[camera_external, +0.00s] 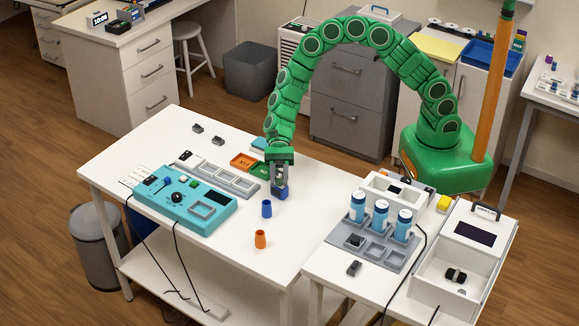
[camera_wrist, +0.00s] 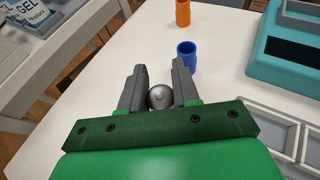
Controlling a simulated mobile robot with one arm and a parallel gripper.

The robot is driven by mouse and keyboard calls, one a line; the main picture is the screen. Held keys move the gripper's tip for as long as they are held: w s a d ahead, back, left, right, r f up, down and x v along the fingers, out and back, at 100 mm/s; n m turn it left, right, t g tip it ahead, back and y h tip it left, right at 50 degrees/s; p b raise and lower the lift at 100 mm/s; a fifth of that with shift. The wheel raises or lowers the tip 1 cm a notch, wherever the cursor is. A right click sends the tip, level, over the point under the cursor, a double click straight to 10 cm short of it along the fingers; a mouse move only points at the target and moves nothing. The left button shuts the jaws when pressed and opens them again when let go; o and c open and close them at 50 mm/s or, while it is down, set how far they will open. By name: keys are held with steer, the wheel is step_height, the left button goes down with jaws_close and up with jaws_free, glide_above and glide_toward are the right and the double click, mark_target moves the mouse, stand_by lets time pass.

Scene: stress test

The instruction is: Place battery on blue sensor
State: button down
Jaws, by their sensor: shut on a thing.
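My gripper (camera_external: 280,178) points down over the white table and is shut on a battery. In the wrist view the battery (camera_wrist: 160,97) shows as a round silver end between the two grey fingers (camera_wrist: 158,88). Its lower part is hidden there, and I cannot tell whether it touches the table. A small blue open-topped cylinder (camera_external: 266,208), the likely blue sensor, stands upright just in front of my gripper. It also shows in the wrist view (camera_wrist: 187,54), beyond the fingers and slightly right, apart from the battery.
An orange cylinder (camera_external: 260,240) stands nearer the table's front edge. A teal control box (camera_external: 186,200) and a grey tray (camera_external: 226,180) lie to the left. At right, a grey rack (camera_external: 341,240) holds blue-and-white bottles (camera_external: 380,214). The tabletop (camera_external: 228,262) around the cylinders is clear.

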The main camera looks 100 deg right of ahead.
steer(key=c, duration=0.8)
jaws_free()
steer(key=shift+d+r, duration=0.1)
steer(key=shift+r, duration=0.05)
steer(key=v, duration=1.1)
steer(key=shift+s+d+r, duration=0.15)
steer(key=shift+d, duration=0.15)
steer(key=s+a+r+n+g+h, duration=0.2)
steer(key=s+a+r+n+g, duration=0.15)
steer(key=s+r+n, duration=0.45)
steer(key=s+a+r+n+g+h, duration=0.25)
steer(key=s+a+r, duration=0.2)
steer(key=s, duration=0.65)
steer(key=s+d+r+n+h, duration=0.1)
steer(key=s+d+n+h, duration=0.2)
steer(key=s, duration=0.5)
steer(key=s+d+r+n+t+h, duration=0.1)
steer(key=s+d+n+h, duration=0.1)
steer(key=s, duration=0.6)
steer(key=s+d+r+n+h, duration=0.1)
steer(key=s+d+n+h, duration=0.2)
steer(key=s+d, duration=0.3)
steer(key=shift+s+d+r+n+t+h, duration=0.1)
steer(key=shift+s+n+t+h, duration=0.1)
steer(key=shift+s+n, duration=0.3)
steer(key=shift+s+d+n+t+h, duration=0.1)
steer(key=shift+s+n+h, duration=0.05)
steer(key=shift+s+n, duration=0.25)
